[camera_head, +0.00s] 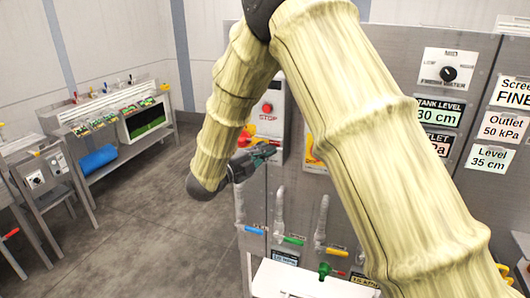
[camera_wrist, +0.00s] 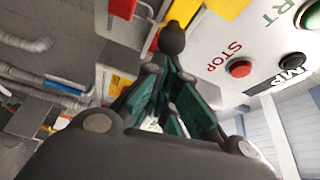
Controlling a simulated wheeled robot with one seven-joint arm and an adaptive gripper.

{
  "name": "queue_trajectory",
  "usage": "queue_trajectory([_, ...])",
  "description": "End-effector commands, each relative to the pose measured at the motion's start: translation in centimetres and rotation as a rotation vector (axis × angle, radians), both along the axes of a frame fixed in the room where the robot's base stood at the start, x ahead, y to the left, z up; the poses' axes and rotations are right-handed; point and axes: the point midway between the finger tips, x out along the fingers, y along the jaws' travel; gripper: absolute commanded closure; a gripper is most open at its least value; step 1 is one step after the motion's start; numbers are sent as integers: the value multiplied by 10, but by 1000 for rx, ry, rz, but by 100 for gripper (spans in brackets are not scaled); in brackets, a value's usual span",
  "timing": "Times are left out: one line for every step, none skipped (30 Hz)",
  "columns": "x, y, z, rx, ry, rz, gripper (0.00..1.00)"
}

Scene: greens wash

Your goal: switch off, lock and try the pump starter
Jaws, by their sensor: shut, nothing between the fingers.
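The pump starter box (camera_head: 278,84) shows left of my forearm in the head view, with a red STOP button (camera_head: 267,107) on its face. In the wrist view the red STOP button (camera_wrist: 240,68) and a green START button (camera_wrist: 308,15) sit on the white face at the right. A black round knob (camera_wrist: 172,38) with red and yellow parts behind it shows just beyond my fingers. My gripper (camera_head: 266,152) is shut and empty, low in front of the box; its green fingers also show in the wrist view (camera_wrist: 166,75). Whether it touches anything, I cannot tell. No padlock is clearly seen.
Pipes with coloured valve handles, such as a blue one (camera_head: 254,230) and a green one (camera_head: 292,240), stand below my gripper. A panel with a black selector knob (camera_head: 448,73) and display labels is at the right. A wash bench (camera_head: 110,110) stands far left; floor between is clear.

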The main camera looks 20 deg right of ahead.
Motion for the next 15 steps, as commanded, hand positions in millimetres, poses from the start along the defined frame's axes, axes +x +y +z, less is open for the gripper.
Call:
queue_trajectory([-1,-1,1,0,-3,2,100])
queue_trajectory([-2,-3,1,0,-3,3,100])
queue_trajectory([-5,-6,1,0,-2,3,100])
queue_trajectory([-7,-10,1,0,-1,2,100])
queue_trajectory([-9,-13,2,0,-2,2,100])
queue_trajectory([-12,-18,3,1,-2,1,100])
queue_trajectory([-15,-21,3,1,-1,1,100])
queue_trajectory([-18,-25,4,1,0,1,100])
queue_trajectory([-21,-21,2,0,-2,3,100])
queue_trajectory([-23,-13,1,0,-2,5,100])
queue_trajectory([-26,-8,1,0,-2,4,100])
queue_trajectory([-29,-1,0,-1,-1,4,100])
queue_trajectory([-32,5,0,-1,-1,6,100])
queue_trajectory([-34,11,0,0,-2,7,100])
queue_trajectory([-37,19,0,0,-2,8,100])
